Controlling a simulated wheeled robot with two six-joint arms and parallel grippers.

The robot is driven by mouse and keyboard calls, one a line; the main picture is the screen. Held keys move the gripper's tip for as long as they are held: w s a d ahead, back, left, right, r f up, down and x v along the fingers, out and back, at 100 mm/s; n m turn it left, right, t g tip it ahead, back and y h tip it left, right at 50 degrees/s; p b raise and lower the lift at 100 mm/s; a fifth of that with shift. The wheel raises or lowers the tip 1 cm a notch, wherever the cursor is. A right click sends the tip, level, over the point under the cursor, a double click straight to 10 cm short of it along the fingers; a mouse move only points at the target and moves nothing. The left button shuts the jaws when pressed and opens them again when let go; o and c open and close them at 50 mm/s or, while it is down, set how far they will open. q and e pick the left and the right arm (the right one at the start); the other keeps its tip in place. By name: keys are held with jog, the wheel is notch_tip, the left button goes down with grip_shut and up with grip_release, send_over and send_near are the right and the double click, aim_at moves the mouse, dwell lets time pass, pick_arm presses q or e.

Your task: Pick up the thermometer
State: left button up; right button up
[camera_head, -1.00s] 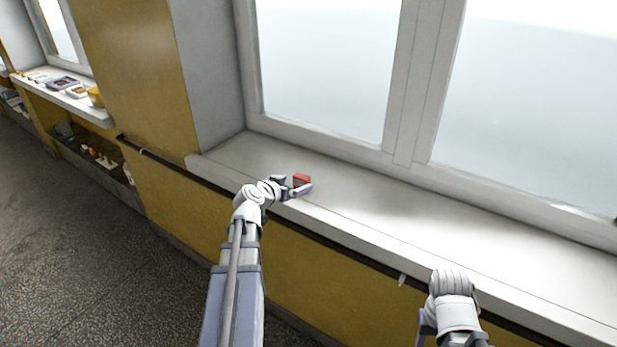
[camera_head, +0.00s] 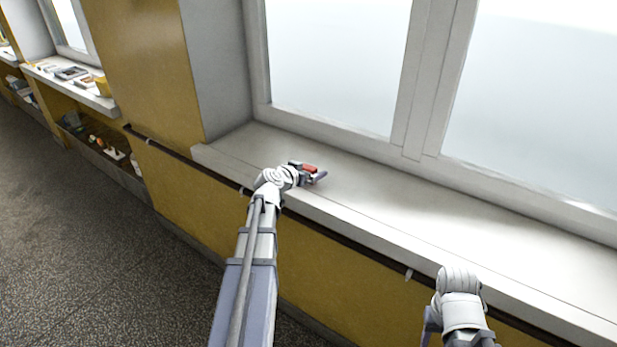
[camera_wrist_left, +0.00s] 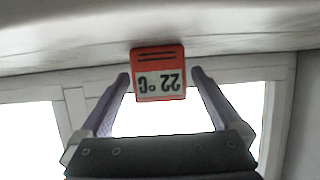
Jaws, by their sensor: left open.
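The thermometer is a small red box (camera_head: 309,169) on the white window sill. My left gripper (camera_head: 314,174) is at the thermometer over the sill. In the wrist view its two fingers (camera_wrist_left: 159,80) are apart, one on each side of the thermometer, with a gap visible on both sides. My right arm comes in at the lower right; its gripper fingers cannot be made out.
The white sill (camera_head: 420,215) is clear to the right, below the large window. A dark rail (camera_head: 345,240) runs along the yellow wall under it. At the far left another sill (camera_head: 95,98) and a low shelf (camera_head: 120,165) hold several small objects.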

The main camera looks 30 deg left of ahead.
pick_arm(q)
jog(key=x, duration=0.2)
jog(key=shift+w+f+b, duration=0.2)
jog(key=shift+w+b, duration=0.1)
jog(key=shift+w, duration=0.05)
jog(key=shift+s, duration=0.1)
jog(key=shift+c, duration=0.2)
jog(key=c, duration=1.4)
